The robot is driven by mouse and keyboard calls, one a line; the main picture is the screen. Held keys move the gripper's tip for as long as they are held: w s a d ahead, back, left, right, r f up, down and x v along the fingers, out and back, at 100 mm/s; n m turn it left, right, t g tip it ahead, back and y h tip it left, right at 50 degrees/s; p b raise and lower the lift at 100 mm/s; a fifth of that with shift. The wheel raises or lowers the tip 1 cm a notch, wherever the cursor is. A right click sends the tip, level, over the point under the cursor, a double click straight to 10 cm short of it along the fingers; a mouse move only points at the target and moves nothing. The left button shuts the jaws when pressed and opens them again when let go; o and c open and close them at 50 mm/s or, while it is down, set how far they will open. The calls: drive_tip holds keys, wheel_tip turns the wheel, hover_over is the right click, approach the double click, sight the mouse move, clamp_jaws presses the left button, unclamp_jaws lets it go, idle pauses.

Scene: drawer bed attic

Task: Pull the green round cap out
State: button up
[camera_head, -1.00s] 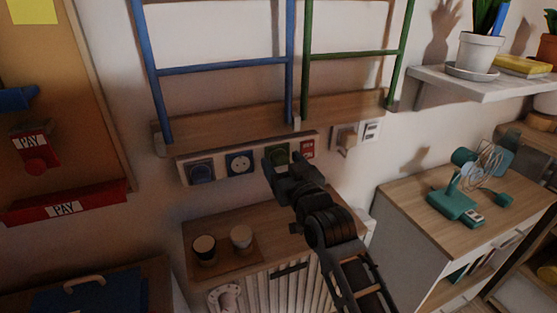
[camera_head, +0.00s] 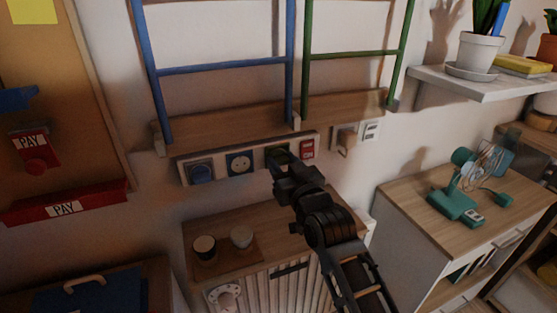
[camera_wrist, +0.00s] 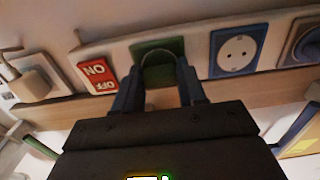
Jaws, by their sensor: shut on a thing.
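The green socket plate (camera_head: 278,150) sits in the white wall strip (camera_head: 222,166), between a blue socket and a red switch. My gripper (camera_head: 283,168) is in front of it and hides its lower part. In the wrist view the green plate (camera_wrist: 153,48) lies straight ahead of my gripper (camera_wrist: 160,82). The two fingers stand on either side of the green round cap (camera_wrist: 160,66), and the gripper is shut on it. A curved rim shows between the fingertips. The cap is mostly hidden, and I cannot tell whether it is clear of the socket.
A blue socket (camera_head: 239,162), a blue round cap (camera_head: 201,173) and a red on/off switch (camera_head: 307,149) share the strip. A wooden ledge (camera_head: 225,125) with ladders is above. A cabinet with two cups (camera_head: 204,246) is below. A teal fan (camera_head: 463,190) stands right.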

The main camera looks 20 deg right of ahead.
clamp_jaws()
drive_tip(key=shift+s, duration=0.2)
drive_tip(key=shift+s+p, duration=1)
drive_tip(key=shift+s, duration=1.8)
